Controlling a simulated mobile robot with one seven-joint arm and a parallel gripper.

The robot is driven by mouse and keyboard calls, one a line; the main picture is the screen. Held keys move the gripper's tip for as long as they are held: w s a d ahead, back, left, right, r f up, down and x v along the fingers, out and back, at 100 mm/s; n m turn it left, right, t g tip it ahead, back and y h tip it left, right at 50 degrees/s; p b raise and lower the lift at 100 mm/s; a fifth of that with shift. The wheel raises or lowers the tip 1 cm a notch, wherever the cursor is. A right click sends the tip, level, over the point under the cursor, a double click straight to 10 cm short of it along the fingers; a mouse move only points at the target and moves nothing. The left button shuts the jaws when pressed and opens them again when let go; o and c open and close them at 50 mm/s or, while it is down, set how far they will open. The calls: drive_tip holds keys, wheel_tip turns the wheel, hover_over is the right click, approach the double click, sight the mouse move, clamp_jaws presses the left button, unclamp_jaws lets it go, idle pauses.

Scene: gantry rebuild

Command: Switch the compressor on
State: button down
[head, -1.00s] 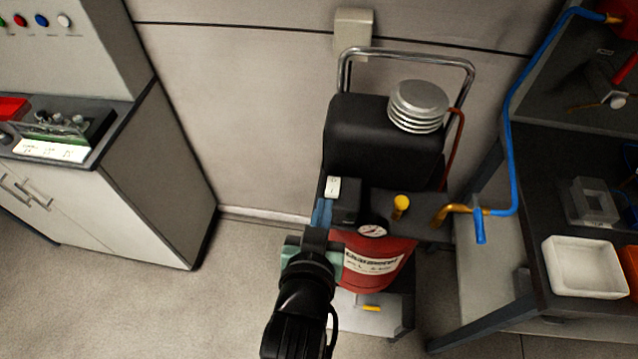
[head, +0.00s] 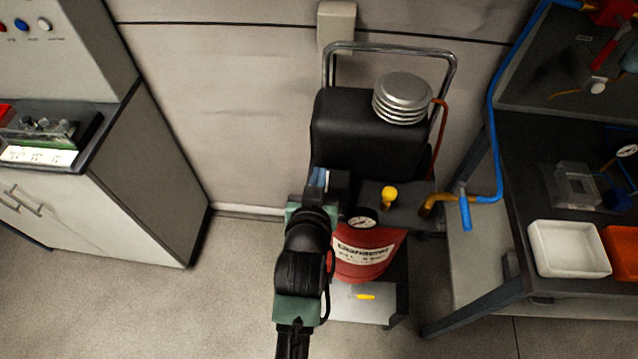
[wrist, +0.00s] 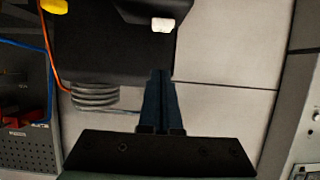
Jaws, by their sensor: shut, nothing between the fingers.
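The compressor stands against the wall, with a red tank (head: 365,262), a black motor housing (head: 365,135) and a silver finned cylinder (head: 402,98). Its white rocker switch (wrist: 162,25) shows at the top of the wrist view, on a dark switch box (wrist: 150,8). In the head view my gripper hides the switch. My gripper (head: 320,176) is over the left side of the compressor, by the switch box. Its blue fingers (wrist: 160,74) are together and empty, pointing towards the switch, with a gap between them and it in the wrist picture. I cannot tell the switch's position.
A yellow knob (head: 389,196) and a pressure gauge (head: 363,218) sit right of my gripper. A chrome handle (head: 395,50) rises behind. A blue hose (head: 494,130) runs to the right bench, which holds a white tray (head: 575,250). A cabinet (head: 150,170) stands left; floor between is clear.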

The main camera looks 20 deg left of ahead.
drive_tip(key=f, duration=0.1)
drive_tip(key=w+f, duration=0.1)
drive_tip(key=f, duration=0.1)
drive_tip(key=shift+s+f+p, duration=0.15)
drive_tip(key=shift+f+p, duration=0.15)
drive_tip(key=shift+f, duration=0.45)
